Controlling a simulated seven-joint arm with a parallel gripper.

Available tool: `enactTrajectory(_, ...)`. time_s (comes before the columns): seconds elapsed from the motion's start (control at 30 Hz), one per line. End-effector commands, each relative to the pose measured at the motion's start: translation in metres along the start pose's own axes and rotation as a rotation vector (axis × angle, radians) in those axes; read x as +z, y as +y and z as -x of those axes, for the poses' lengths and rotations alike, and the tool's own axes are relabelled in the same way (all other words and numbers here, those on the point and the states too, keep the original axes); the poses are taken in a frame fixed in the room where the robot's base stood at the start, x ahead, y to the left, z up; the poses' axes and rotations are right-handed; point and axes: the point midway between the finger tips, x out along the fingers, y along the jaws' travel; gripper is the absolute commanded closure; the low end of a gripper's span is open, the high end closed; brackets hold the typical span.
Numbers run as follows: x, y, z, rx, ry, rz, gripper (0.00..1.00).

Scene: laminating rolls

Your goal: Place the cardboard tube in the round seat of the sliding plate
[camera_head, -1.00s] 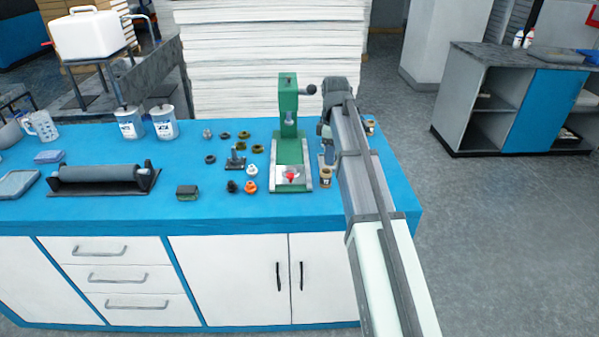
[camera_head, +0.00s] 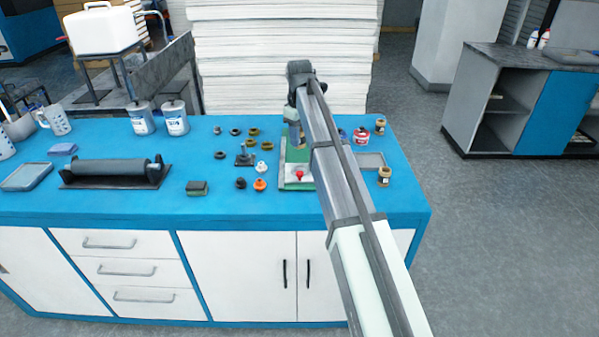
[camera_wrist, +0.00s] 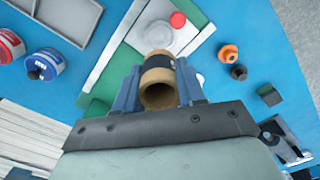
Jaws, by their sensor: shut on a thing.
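The tan cardboard tube (camera_wrist: 159,92) with a dark band is between the blue fingers of my gripper (camera_wrist: 158,72), which is shut on it. In the wrist view its open end faces the camera. The metal sliding plate (camera_wrist: 188,35) lies just beyond the tube, with a red knob (camera_wrist: 178,20) and a pale round seat (camera_wrist: 158,34). The tube's far end overlaps the near side of the seat in this view; I cannot tell whether they touch. In the head view the plate (camera_head: 291,181) sits at the front of the green press base (camera_head: 284,160), and my arm hides much of the press.
Two other tubes (camera_head: 384,177) (camera_head: 380,126) stand right of the arm, by a grey tray (camera_head: 372,158) and a red-labelled tin (camera_head: 361,135). Several small knobs and rings, including an orange one (camera_head: 260,185), lie left of the press. The table's front middle is clear.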

Motion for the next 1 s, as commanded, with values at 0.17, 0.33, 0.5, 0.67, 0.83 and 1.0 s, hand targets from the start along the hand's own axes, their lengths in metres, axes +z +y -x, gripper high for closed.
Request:
enactTrajectory(0.17,0.0,0.0,-0.001,0.0,0.0,-0.084,0.91)
enactTrajectory(0.33,0.001,0.0,-0.013,-0.001,-0.001,-0.103,0.91)
enactTrajectory(0.5,0.001,-0.001,-0.04,-0.001,-0.002,-0.102,0.91)
enactTrajectory(0.67,0.001,0.0,-0.061,-0.001,-0.001,-0.101,0.91)
enactTrajectory(0.83,0.001,0.0,-0.072,0.0,-0.001,-0.1,0.91)
enactTrajectory(1.0,0.001,0.0,-0.093,-0.001,-0.001,-0.1,0.91)
